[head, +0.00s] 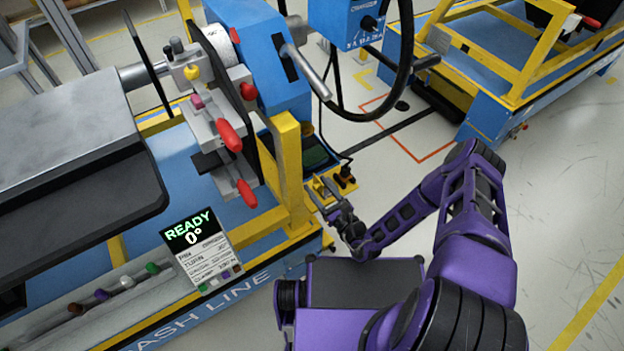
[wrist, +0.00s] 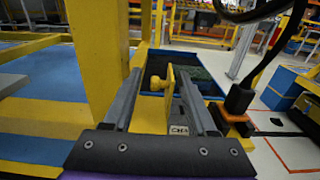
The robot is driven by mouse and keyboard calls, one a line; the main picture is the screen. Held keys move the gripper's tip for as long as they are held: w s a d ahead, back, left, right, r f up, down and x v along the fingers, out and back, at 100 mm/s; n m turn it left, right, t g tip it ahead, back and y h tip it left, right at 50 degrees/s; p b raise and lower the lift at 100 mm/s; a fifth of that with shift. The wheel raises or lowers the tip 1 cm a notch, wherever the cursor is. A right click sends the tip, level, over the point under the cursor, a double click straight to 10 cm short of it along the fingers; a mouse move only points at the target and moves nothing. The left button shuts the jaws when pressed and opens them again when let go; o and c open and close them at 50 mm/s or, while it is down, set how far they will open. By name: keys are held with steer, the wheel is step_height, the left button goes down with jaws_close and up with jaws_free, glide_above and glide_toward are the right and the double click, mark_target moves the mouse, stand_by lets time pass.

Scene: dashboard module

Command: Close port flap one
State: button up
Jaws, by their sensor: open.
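A yellow upright flap (wrist: 169,92) with a round yellow knob (wrist: 153,85) stands between the fingers of my gripper (wrist: 160,80) in the wrist view. I take it to be port flap one, but no number is readable on it. In the head view my gripper (head: 328,192) is at the small yellow port unit (head: 315,198), largely covering the flap.
A thick yellow post (head: 290,170) stands close left of my gripper. A dark tray (wrist: 195,68) lies behind the flap. A black connector with a cable (wrist: 240,97) is close on the right. Floor at right is open.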

steer(key=shift+x, duration=1.8)
jaws_close()
